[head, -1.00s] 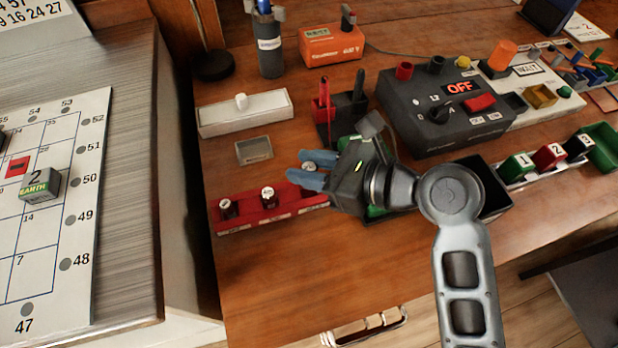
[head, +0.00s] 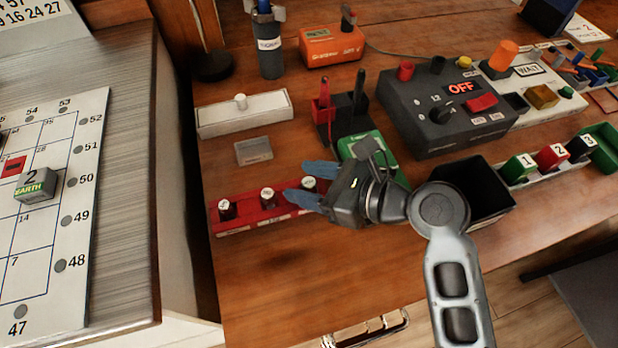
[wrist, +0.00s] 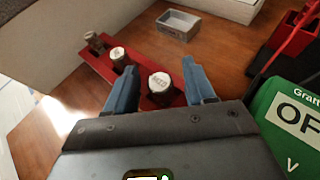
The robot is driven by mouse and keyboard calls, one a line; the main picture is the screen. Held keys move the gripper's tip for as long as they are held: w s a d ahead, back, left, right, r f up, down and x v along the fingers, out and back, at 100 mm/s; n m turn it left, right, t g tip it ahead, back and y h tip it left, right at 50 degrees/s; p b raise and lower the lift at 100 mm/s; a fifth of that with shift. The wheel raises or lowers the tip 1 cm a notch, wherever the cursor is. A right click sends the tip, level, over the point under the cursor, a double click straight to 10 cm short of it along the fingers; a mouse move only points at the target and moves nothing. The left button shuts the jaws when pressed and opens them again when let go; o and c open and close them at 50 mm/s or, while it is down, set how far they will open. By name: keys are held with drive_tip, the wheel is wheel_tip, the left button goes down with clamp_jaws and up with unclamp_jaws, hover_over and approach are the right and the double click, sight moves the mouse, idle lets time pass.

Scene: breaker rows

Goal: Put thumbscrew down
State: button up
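A thumbscrew with a pale, marked round top (wrist: 160,82) stands upright at the near end of the red rack (wrist: 100,62) in the wrist view. In the head view this thumbscrew (head: 309,184) is at the rack's right end. My gripper (head: 308,182) is open around it, one blue finger on each side. The wrist view shows a gap between the thumbscrew and each finger of my gripper (wrist: 160,88). Its lower part is partly hidden. Two other thumbscrews, a middle one (head: 268,195) and a left one (head: 227,209), stand in the rack.
A green box (head: 362,146) is just behind my gripper. A red and black holder (head: 338,128) with upright tools stands beyond it. A black open bin (head: 490,205) is right. A small grey tray (head: 253,150) lies behind the rack. The wood in front is clear.

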drive_tip(key=shift+d+r, duration=0.1)
drive_tip(key=shift+r, duration=0.1)
drive_tip(key=p+v, duration=0.1)
drive_tip(key=v, duration=1)
drive_tip(key=shift+s+d+r, duration=0.1)
drive_tip(key=shift+s+d, duration=0.2)
